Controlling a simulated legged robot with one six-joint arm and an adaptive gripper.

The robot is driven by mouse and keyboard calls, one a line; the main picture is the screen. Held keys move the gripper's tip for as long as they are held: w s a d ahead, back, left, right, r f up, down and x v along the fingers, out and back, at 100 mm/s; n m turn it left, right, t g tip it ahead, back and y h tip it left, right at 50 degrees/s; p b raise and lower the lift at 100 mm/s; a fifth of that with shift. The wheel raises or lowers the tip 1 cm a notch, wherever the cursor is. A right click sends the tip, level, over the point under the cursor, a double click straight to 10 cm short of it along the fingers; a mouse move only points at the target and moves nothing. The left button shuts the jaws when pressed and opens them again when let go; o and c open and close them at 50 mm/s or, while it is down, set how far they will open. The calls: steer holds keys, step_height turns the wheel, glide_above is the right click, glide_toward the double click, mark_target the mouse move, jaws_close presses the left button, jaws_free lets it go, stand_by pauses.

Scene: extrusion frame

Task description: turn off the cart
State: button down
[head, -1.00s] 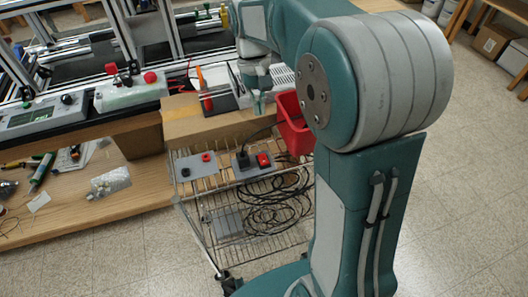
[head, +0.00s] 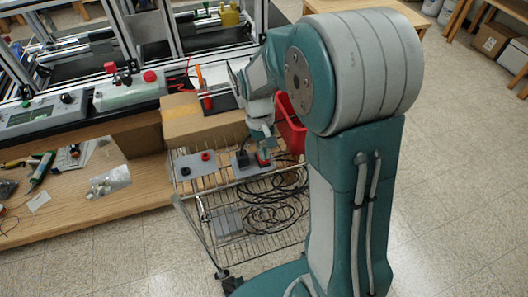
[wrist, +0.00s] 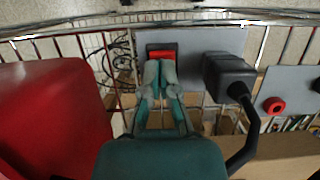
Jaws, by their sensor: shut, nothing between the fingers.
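The wire cart (head: 207,235) stands beside the wooden bench. On its top lies a grey power box (wrist: 205,40) with a red rocker switch (wrist: 162,51) and a black plug with a cable (wrist: 228,75). The red switch also shows in the head view (head: 264,158). My gripper (wrist: 160,66) is shut and empty, its fingertips at the near edge of the red switch and covering part of it. I cannot tell whether they touch it. In the head view, my gripper (head: 264,146) points down at the box.
A second grey box (head: 195,171) with a red button (wrist: 273,106) and a dark knob sits beside the power box. A red bin (wrist: 50,115) is close on the gripper's left in the wrist view. A cardboard box (head: 195,122) stands behind; coiled cables (head: 275,205) lie lower down.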

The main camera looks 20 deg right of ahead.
steer(key=shift+f, duration=0.2)
steer(key=shift+s, duration=0.1)
steer(key=shift+s+f+t, duration=0.2)
steer(key=shift+f+t, duration=0.1)
steer(key=shift+t, duration=0.1)
steer(key=shift+w, duration=0.75)
steer(key=shift+r, duration=0.1)
